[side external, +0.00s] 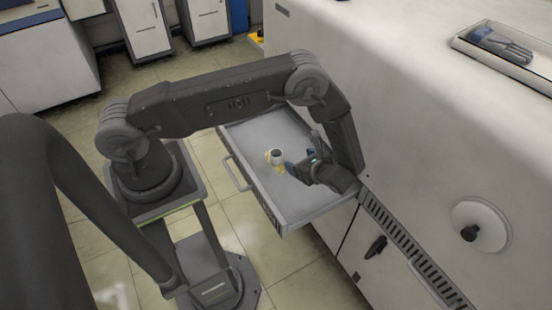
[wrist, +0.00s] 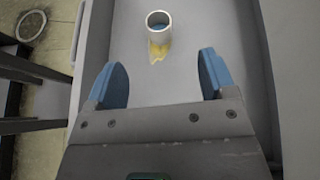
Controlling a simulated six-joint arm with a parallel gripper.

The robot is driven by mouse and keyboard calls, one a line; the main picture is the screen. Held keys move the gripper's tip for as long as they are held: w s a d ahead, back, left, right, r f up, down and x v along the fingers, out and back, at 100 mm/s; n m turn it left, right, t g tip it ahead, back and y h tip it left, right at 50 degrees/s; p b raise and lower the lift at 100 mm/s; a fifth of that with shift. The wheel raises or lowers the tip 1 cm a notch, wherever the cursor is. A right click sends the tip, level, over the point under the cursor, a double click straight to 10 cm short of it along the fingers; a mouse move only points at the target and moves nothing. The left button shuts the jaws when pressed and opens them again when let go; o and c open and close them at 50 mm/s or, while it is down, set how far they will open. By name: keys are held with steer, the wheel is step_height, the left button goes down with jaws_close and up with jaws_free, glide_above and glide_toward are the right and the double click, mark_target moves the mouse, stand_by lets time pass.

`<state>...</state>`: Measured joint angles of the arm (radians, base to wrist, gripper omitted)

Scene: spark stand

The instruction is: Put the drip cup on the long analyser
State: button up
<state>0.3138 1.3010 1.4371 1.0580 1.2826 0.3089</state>
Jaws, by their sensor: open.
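The drip cup (side external: 277,155) is a small white cup standing upright in the open drawer (side external: 250,128), with a yellowish stain beside it. In the side view my gripper (side external: 299,160) is low over the drawer, just right of the cup. The long white analyser (side external: 400,100) is the large body on the right that the drawer seems to come out of.
A tray with a dark blue-grey item (side external: 500,45) lies on the analyser's top at the far right. A round white disc with a dark knob (side external: 480,226) is on its surface. The drawer's raised walls and front handle (side external: 236,172) surround the cup. Much of the analyser's top is bare.

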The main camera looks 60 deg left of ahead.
mark_target(273, 152)
steer(key=shift+m+t+y, duration=0.3)
steer(key=shift+m, duration=0.5)
steer(key=f, duration=0.2)
steer(key=s+f, duration=0.1)
steer(key=f, duration=0.1)
steer(key=shift+a, duration=0.4)
steer(key=x, duration=1.3)
steer(key=shift+s+a+f, duration=0.1)
steer(key=shift+a+f, duration=0.1)
steer(key=shift+c, duration=0.3)
steer(key=c, duration=1)
steer(key=shift+r, duration=0.1)
